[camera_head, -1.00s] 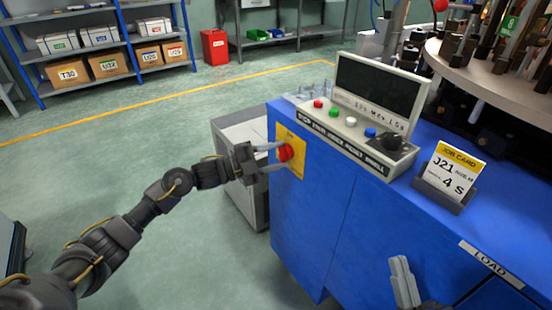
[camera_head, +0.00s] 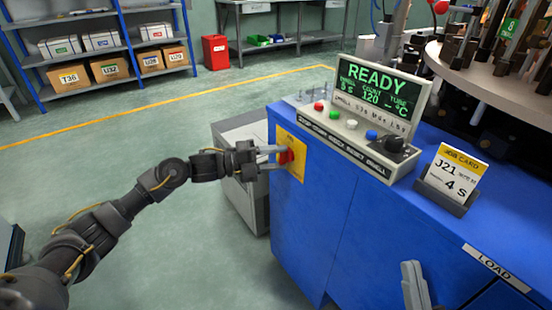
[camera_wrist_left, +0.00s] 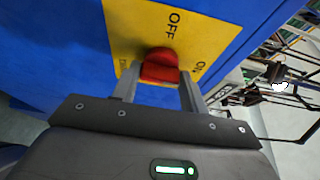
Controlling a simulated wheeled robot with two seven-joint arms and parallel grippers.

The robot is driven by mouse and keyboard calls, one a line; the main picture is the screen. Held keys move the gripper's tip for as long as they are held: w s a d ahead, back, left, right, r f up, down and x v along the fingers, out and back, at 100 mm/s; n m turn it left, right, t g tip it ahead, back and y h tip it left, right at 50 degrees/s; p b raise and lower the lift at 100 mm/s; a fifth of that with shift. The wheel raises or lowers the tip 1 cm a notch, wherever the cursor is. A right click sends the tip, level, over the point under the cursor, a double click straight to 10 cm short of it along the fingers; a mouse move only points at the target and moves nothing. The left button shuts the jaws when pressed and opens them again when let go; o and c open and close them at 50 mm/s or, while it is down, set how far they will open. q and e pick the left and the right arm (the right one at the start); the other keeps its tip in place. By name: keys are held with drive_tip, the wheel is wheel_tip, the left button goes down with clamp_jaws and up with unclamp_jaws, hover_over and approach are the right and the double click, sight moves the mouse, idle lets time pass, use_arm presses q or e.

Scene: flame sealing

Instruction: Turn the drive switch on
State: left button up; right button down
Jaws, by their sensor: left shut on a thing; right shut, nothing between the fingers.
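The drive switch is a red knob (camera_head: 285,156) on a yellow plate (camera_head: 292,168) on the side of the blue machine cabinet. My left gripper (camera_head: 278,157) is shut on this knob. In the left wrist view the red knob (camera_wrist_left: 160,66) sits between my two fingers, and the yellow plate (camera_wrist_left: 200,28) shows the words OFF and ON. The control panel's screen (camera_head: 377,88) is lit and reads READY in green. My right gripper (camera_head: 414,283) shows at the bottom edge near the cabinet front, shut and empty.
The control panel (camera_head: 350,140) on the cabinet top has coloured buttons and a black knob (camera_head: 395,144). A job card (camera_head: 455,172) stands to its right. A grey cabinet (camera_head: 243,190) stands behind my left gripper. The green floor at the left is open.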

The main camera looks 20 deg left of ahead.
use_arm(q)
drive_tip(key=shift+f, duration=0.1)
drive_tip(key=o, duration=1)
drive_tip(key=p+v, duration=0.1)
drive_tip(key=v, duration=0.9)
drive_tip(key=shift+s+a, duration=0.2)
drive_tip(key=shift+a, duration=0.15)
use_arm(e)
drive_tip(key=shift+w+a+f+g, duration=0.25)
drive_tip(key=shift+a+f+g, duration=0.5)
drive_tip(key=shift+g, duration=0.35)
